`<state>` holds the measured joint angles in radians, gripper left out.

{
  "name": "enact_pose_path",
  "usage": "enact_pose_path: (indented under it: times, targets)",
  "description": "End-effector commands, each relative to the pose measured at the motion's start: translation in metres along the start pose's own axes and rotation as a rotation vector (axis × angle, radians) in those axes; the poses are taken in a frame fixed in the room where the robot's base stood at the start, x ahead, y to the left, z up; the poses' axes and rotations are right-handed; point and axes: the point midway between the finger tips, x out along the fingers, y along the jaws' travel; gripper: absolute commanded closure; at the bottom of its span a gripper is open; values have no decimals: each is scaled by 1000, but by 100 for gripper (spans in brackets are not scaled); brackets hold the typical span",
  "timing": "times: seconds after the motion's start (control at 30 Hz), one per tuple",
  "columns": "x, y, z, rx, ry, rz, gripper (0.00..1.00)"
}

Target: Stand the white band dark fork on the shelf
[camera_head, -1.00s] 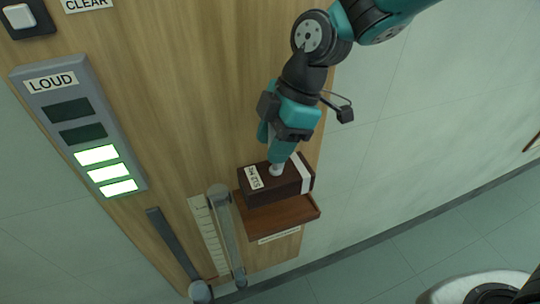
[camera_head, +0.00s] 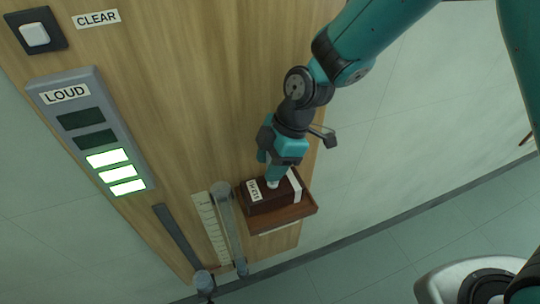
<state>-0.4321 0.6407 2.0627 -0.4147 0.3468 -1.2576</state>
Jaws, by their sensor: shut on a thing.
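The dark brown fork block (camera_head: 264,197) has a white band at its right end and a white label on its left part. It is upright at the small brown wooden shelf (camera_head: 290,218) on the panel. It looks set on or just over the shelf; I cannot tell whether its underside touches. My gripper (camera_head: 274,181) is above the block, pointing down, shut on the light stem at the block's top. The jaws hide most of the stem.
A wooden panel (camera_head: 190,110) carries a LOUD light bar (camera_head: 91,131) with three lit segments, and a CLEAR switch (camera_head: 36,34). A scale strip (camera_head: 212,225) and grey rods (camera_head: 231,225) stand close left of the shelf. Room right of the shelf is free.

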Motion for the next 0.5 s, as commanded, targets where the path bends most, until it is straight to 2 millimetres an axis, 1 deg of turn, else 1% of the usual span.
enact_pose_path:
  times: [0.23, 0.37, 0.4, 0.47, 0.5]
  targets:
    - [1, 1, 0, -1, 1, 2, 100]
    - [5, 1, 2, -1, 1, 2, 100]
    - [4, 0, 2, 0, 0, 1, 46]
    - [4, 0, 2, 0, 0, 1, 33]
    - [4, 0, 1, 0, 0, 1, 30]
